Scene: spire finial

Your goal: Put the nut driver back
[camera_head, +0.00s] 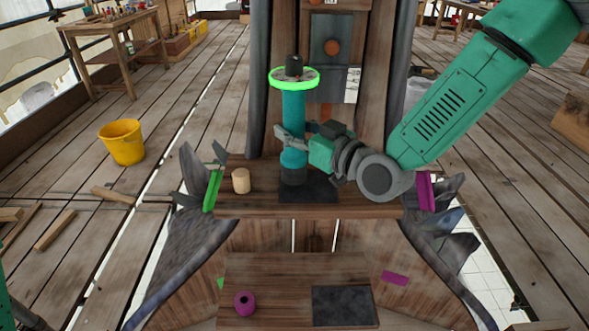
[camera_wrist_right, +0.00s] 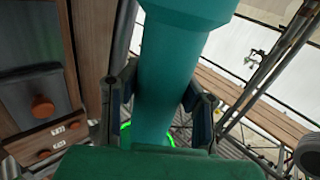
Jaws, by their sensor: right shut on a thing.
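The nut driver appears to be the tall teal cylinder (camera_head: 293,108), upright over a dark mat (camera_head: 318,190) on the upper wooden shelf. Its foot is dark, and I cannot tell whether it touches the mat. In the right wrist view the teal shaft (camera_wrist_right: 168,85) runs between the two fingers of my right gripper (camera_wrist_right: 160,112). My left gripper is not in view.
A pale wooden cylinder (camera_head: 241,180) stands left of the mat. Green (camera_head: 213,191) and magenta (camera_head: 426,191) strips flank the shelf. A lower shelf holds a magenta round piece (camera_head: 245,303) and a dark pad (camera_head: 344,306). A panel with an orange knob (camera_head: 332,47) stands behind.

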